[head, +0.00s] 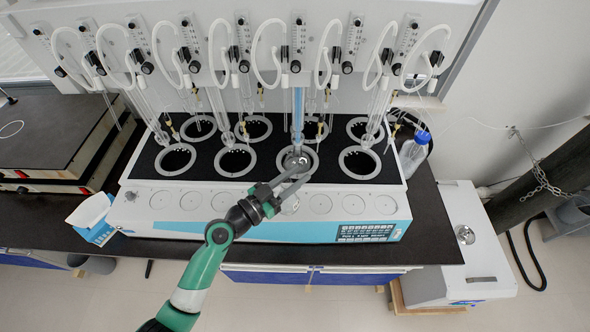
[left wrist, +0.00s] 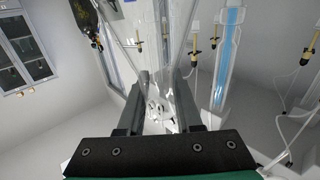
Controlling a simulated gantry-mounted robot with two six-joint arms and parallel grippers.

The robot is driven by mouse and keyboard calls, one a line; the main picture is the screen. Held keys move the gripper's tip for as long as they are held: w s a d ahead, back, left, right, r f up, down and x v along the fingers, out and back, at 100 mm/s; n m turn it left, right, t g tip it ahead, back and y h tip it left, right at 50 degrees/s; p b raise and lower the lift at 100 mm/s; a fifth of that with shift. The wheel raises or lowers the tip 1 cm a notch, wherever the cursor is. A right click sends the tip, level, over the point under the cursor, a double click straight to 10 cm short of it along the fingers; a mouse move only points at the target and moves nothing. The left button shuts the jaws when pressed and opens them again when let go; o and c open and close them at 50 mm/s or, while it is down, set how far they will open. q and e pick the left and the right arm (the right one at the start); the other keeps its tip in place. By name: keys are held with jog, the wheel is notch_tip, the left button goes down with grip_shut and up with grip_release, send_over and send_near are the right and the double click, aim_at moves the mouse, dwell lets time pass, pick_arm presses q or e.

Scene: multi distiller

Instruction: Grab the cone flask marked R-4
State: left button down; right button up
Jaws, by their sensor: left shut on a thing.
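A clear glass flask (head: 297,158) is at the third front-row well of the distiller, below a blue-filled glass column (head: 298,108). My left gripper (head: 289,181) reaches in from the front with its fingers at this flask. In the left wrist view, the fingers of my left gripper (left wrist: 160,100) stand on both sides of clear glass (left wrist: 158,50), shut on it. I cannot read an R-4 mark in either view. I cannot tell whether the flask's base touches the well. My right gripper is not in view.
The distiller (head: 165,220) has two rows of ringed wells, with glass tubes and white hoses (head: 335,50) close above. A clear bottle with a blue cap (head: 413,150) stands at its right. A white-blue box (head: 92,218) stands at its left. Black bench (head: 440,225) is bare at right.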

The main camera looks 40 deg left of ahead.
pick_arm(q)
jog(key=s+d+r+p, duration=0.3)
jog(key=s+d+r, duration=0.1)
jog(key=s+d, duration=0.2)
jog(key=shift+s+d+r, duration=0.25)
jog(key=shift+s+d, duration=0.05)
jog(key=shift+d, duration=0.05)
